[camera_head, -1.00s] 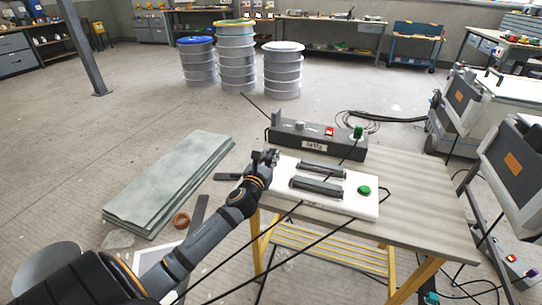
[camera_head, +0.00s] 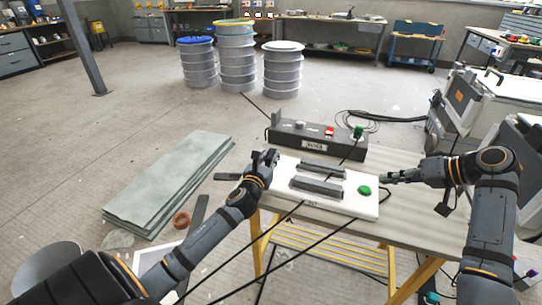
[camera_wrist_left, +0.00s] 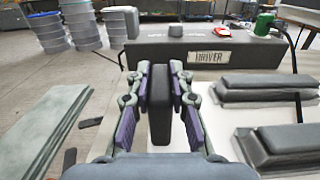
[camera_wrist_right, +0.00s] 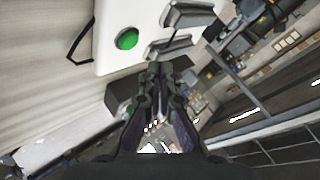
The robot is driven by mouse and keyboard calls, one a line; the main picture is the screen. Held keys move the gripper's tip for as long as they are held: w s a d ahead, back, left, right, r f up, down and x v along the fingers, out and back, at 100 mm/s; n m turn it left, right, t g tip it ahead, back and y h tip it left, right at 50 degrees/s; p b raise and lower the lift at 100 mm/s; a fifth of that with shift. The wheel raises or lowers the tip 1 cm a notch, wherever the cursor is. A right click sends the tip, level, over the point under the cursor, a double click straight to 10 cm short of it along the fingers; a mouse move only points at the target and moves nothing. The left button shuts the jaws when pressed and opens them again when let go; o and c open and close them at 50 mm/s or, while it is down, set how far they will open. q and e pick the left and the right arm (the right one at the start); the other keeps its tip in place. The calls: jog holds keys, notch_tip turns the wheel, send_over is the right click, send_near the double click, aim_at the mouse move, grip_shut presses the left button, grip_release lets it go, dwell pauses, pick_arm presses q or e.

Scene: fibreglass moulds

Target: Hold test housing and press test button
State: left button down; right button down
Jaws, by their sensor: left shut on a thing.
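The test housing (camera_head: 340,207) is a white box on the table with two dark raised bars and a green button (camera_head: 364,190) at its right end. My left gripper (camera_head: 266,158) is at the housing's left end. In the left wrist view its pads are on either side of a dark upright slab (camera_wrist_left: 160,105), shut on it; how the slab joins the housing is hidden. My right gripper (camera_head: 384,178) is just right of the button, apart from it as far as I can tell. In the right wrist view its fingertips (camera_wrist_right: 160,70) are together and empty, near the button (camera_wrist_right: 127,39).
A dark control box (camera_head: 318,142) with a label, a red switch and a green connector stands behind the housing. Black cables cross the table (camera_head: 420,222). Grey cases (camera_head: 465,110) stand at the right. Grey sheets (camera_head: 170,185) lie on the floor at the left.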

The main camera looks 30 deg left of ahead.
aim_at(366, 187)
jog(key=w+a+r+h, duration=0.1)
jog(key=w+a+r, duration=0.1)
jog(key=w+a, duration=0.2)
jog(key=shift+n+t, duration=0.3)
jog(key=shift+n, duration=0.1)
notch_tip(366, 187, down, 9)
jog(key=shift+s+d+r, duration=0.1)
jog(key=shift+d, duration=0.05)
dwell(1.3)
jog(key=shift+s+f, duration=0.1)
jog(key=shift+f, duration=0.45)
jog(key=shift+r, duration=3.35)
